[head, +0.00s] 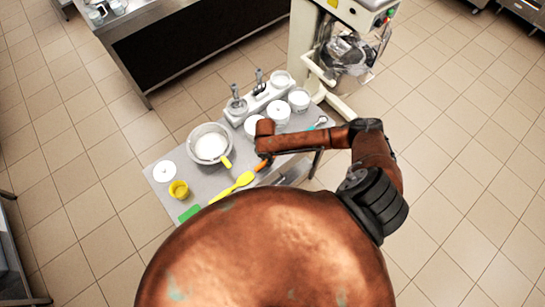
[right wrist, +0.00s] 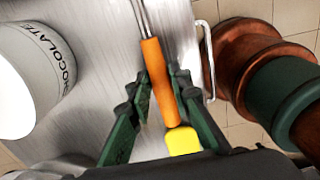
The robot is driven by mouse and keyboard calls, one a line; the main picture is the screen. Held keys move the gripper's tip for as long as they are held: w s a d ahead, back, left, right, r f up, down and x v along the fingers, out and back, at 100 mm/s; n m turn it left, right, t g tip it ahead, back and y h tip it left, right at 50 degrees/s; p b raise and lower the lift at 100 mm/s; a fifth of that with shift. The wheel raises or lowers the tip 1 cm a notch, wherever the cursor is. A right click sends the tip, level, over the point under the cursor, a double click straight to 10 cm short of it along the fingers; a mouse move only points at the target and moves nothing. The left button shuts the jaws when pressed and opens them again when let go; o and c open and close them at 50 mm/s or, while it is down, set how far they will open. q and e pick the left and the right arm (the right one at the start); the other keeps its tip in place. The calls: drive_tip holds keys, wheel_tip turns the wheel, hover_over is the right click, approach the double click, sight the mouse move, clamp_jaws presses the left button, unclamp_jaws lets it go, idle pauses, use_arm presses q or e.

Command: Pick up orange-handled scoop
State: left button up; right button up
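The orange-handled scoop shows best in the right wrist view, with its orange handle (right wrist: 159,82) running up to a thin metal shaft; its head is out of that view. In the head view a small part of the orange handle (head: 262,164) shows at the table's front side. My right gripper (right wrist: 160,76) has its dark green fingers on both sides of the handle, close against it. The handle is low over the metal table, and I cannot tell whether it is lifted. My left gripper is not in view.
A yellow spatula (head: 233,186) lies beside the handle. A pot (head: 209,143) with a yellow handle, a yellow cup (head: 179,190) and white tubs (head: 278,115) stand on the metal table (head: 160,152). A machine (head: 345,45) stands behind. A chocolate tub (right wrist: 36,75) is left of my right gripper.

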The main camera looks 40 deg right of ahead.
clamp_jaws()
drive_tip(key=shift+r, duration=0.1)
